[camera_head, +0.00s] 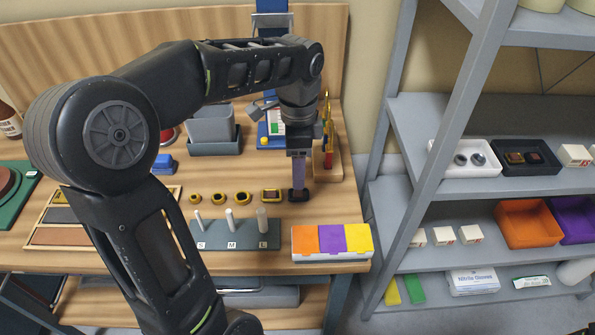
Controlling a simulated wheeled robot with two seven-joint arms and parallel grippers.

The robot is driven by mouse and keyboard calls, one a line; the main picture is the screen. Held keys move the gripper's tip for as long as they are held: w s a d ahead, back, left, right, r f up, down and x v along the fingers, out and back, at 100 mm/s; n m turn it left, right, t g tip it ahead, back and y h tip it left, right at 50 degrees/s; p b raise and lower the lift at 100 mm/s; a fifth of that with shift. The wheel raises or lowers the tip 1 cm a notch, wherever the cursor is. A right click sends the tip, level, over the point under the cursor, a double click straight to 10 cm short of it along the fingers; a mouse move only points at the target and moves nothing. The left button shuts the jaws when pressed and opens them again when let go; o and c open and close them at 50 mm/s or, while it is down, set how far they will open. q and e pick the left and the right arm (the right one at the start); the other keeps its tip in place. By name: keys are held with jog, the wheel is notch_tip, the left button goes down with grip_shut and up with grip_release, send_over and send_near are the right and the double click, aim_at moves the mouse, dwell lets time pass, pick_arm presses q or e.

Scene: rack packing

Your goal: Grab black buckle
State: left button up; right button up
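The black buckle (298,197) sits on the wooden table at the right end of a row of small rings and buckles. My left gripper (299,186) points straight down over it. Its fingertips reach the buckle and cover part of it. The fingers look close together, but I cannot tell whether they are closed on the buckle. The buckle appears to rest at table level. My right gripper is not in view.
A grey peg stand (255,240) and an orange, purple and yellow box (331,256) stand in front. A wooden rack (334,170) stands close right. Grey shelves (443,190) are farther right.

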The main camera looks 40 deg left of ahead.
aim_at(298, 193)
pick_arm(q)
jog(key=shift+w+a, duration=0.1)
jog(key=shift+r, duration=0.1)
jog(key=shift+f, duration=1.35)
jog(key=shift+f, duration=0.1)
jog(key=f+p, duration=0.1)
jog(key=f, duration=0.4)
jog(key=shift+d, duration=0.2)
jog(key=shift+c, duration=0.6)
grip_shut()
